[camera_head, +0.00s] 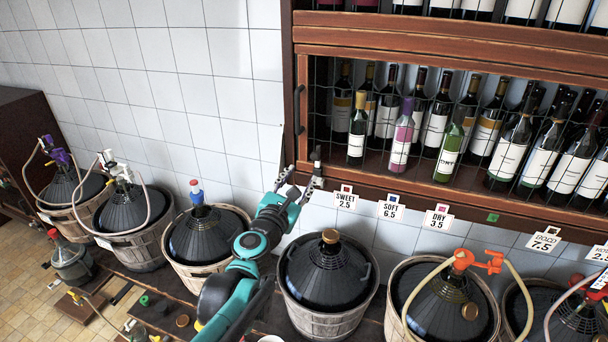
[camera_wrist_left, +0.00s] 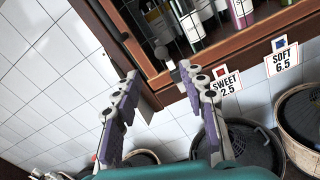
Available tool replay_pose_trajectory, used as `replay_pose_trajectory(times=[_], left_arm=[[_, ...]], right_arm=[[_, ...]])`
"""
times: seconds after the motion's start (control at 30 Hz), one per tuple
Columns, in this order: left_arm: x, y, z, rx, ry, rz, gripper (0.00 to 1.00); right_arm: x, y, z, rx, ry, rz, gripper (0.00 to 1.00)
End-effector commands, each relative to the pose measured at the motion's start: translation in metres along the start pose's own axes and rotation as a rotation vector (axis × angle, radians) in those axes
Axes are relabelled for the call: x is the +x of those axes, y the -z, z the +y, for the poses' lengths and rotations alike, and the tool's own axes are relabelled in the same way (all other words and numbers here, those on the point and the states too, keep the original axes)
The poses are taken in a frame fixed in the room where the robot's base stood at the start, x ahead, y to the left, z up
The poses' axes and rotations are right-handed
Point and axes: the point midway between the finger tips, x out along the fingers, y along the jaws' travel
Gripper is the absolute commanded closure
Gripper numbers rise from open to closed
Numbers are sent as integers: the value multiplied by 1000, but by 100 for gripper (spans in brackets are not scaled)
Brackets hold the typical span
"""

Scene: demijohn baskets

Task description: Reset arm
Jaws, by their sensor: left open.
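My left arm reaches up from the bottom centre of the head view. Its teal and grey left gripper (camera_head: 300,178) is open, with its fingertips close to the lower left corner of the wooden bottle cabinet (camera_head: 375,181). In the left wrist view the two fingers (camera_wrist_left: 160,75) stand wide apart with nothing between them but wall and the cabinet's corner. I cannot tell whether a fingertip touches the cabinet. My right gripper is not in view.
Wine bottles (camera_head: 357,130) stand behind the cabinet's wire mesh. Price tags, such as SWEET 2.5 (camera_head: 346,198), hang below its edge. Demijohns in baskets line the wall, one (camera_head: 328,275) right of my forearm and one (camera_head: 202,235) left. Tiled wall (camera_head: 190,80) is clear at upper left.

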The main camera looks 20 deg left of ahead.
Motion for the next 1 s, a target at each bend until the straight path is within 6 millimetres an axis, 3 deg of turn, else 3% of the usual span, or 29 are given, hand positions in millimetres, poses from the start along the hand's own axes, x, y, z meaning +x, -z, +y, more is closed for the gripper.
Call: replay_pose_trajectory(times=[0.2, 0.27, 0.37, 0.57, 0.7, 0.83, 1.0], left_arm=[[-3, 7, -8, 48, 18, -1, 58], [-8, 17, -20, 130, 46, -3, 58], [-23, 46, -55, 366, 130, -8, 58], [-73, 141, -138, 1021, 383, -34, 58], [-116, 224, -181, 1471, 587, -62, 58], [-160, 309, -203, 1865, 800, -93, 58], [-211, 402, -206, 2269, 1077, -134, 58]], right_arm=[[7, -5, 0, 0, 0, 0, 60], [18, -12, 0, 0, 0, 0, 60], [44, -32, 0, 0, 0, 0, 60], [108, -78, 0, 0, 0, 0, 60], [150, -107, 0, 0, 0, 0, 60], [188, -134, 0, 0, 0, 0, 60], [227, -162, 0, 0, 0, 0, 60]])
